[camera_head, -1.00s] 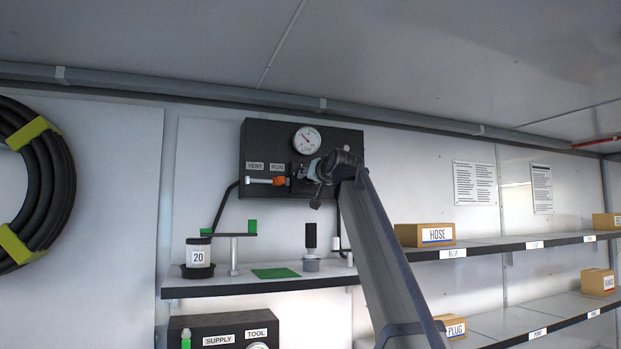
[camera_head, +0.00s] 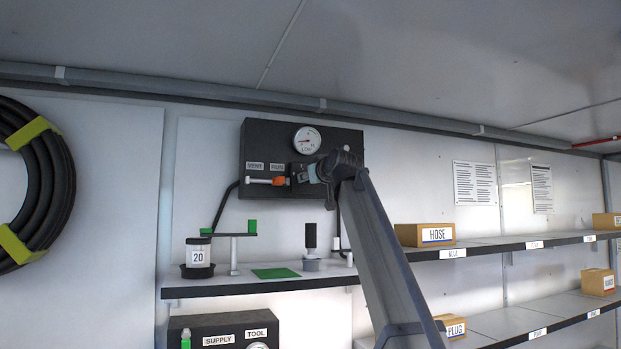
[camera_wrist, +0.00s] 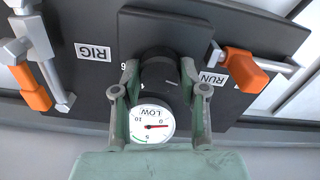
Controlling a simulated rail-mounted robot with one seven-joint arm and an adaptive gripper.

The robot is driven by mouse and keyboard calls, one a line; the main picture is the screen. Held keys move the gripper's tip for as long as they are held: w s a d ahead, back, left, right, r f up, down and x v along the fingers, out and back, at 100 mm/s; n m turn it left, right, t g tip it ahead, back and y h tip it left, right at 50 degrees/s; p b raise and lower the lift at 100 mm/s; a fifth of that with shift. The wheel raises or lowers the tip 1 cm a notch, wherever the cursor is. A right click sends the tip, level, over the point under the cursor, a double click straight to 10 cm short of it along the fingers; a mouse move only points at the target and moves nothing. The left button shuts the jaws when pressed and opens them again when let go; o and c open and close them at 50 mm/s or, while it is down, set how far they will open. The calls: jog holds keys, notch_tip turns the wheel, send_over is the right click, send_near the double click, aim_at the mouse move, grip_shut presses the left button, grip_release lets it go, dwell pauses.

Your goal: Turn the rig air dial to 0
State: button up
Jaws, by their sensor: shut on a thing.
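The rig air dial is a black round knob (camera_wrist: 160,80) on the dark panel, with a short pale mark on its face. My gripper (camera_wrist: 159,72) is shut on it, one green-grey finger on each side. A numeral like 9 shows left of the knob in the wrist view; other scale numerals are hidden. In the head view the gauge (camera_head: 307,140) sits above my gripper (camera_head: 304,173), which hides most of the dial.
Orange-handled levers flank the dial by the RIG label (camera_wrist: 93,52) and RUN label (camera_wrist: 213,78). Below the panel (camera_head: 345,135), a shelf (camera_head: 300,281) holds a jar marked 20 (camera_head: 198,256), a green-tipped stand (camera_head: 235,250) and a black-handled part (camera_head: 311,240). A HOSE box (camera_head: 425,235) is at right.

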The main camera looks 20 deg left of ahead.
jog(key=o, duration=1.1)
jog(key=shift+o, duration=0.2)
jog(key=v, duration=1.2)
